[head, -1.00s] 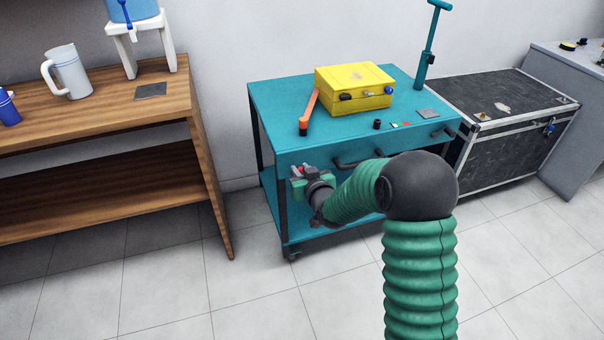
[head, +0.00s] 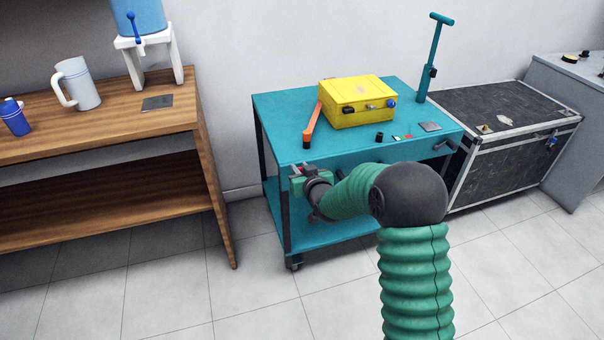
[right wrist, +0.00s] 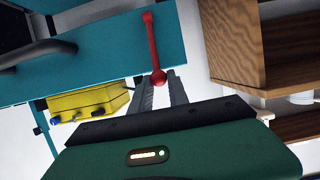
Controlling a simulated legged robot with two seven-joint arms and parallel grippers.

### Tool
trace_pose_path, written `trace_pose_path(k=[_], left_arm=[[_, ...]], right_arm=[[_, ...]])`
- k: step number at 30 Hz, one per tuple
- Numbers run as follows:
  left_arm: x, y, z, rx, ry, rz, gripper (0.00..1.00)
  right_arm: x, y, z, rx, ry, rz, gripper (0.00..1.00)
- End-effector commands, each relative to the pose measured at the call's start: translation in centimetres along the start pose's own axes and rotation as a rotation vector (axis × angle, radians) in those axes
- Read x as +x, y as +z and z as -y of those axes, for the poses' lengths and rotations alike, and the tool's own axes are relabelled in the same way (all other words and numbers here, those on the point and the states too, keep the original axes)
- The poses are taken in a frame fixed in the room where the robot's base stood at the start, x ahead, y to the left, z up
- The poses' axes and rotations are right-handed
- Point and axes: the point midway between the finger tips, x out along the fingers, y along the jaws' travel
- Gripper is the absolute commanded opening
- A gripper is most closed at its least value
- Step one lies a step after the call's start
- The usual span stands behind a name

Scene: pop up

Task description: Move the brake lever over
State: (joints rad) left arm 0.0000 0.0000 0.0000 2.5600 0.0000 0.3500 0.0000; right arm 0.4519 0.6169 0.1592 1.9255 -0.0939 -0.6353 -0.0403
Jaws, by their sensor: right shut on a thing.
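In the head view only a bit of red shows at the gripper, below the cart top's front left corner. My right gripper (head: 298,173) is at that spot. In the right wrist view its two grey fingers (right wrist: 162,86) are shut on the lever's near knob. The rest of the lever is hidden in the head view. My left gripper is not in view.
The teal cart (head: 285,115) carries a yellow box (head: 350,108), an orange bar (head: 312,122) and a dark grey plate (head: 430,127). Dark handles stick out from its front. A wooden shelf (head: 208,150) stands left and a black case (head: 520,117) right. Floor in front is clear.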

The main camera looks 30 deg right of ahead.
Motion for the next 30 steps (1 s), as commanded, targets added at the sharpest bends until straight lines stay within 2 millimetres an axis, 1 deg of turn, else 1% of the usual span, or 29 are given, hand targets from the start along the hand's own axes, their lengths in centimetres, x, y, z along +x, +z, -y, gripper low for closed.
trace_pose_path(k=[1, 12, 21, 27, 28, 30], left_arm=[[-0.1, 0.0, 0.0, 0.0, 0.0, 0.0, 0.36], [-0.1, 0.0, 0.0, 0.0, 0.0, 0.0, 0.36], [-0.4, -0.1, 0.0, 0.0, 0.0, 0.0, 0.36], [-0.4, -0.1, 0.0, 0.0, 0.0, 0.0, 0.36], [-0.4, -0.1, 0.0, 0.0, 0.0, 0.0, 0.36], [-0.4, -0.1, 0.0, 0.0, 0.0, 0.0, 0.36]], right_arm=[[0.1, -0.4, -0.1, 0.0, 0.001, -0.005, 0.0], [0.3, -0.4, -0.1, 0.0, 0.001, -0.003, 0.0], [1.6, -1.2, 0.0, 0.0, 0.001, -0.003, 0.0], [1.6, -1.2, 0.0, 0.0, 0.001, -0.002, 0.0], [1.6, -1.2, 0.0, 0.0, 0.001, -0.002, 0.23], [1.6, -1.2, 0.0, 0.0, 0.001, -0.002, 0.32]])
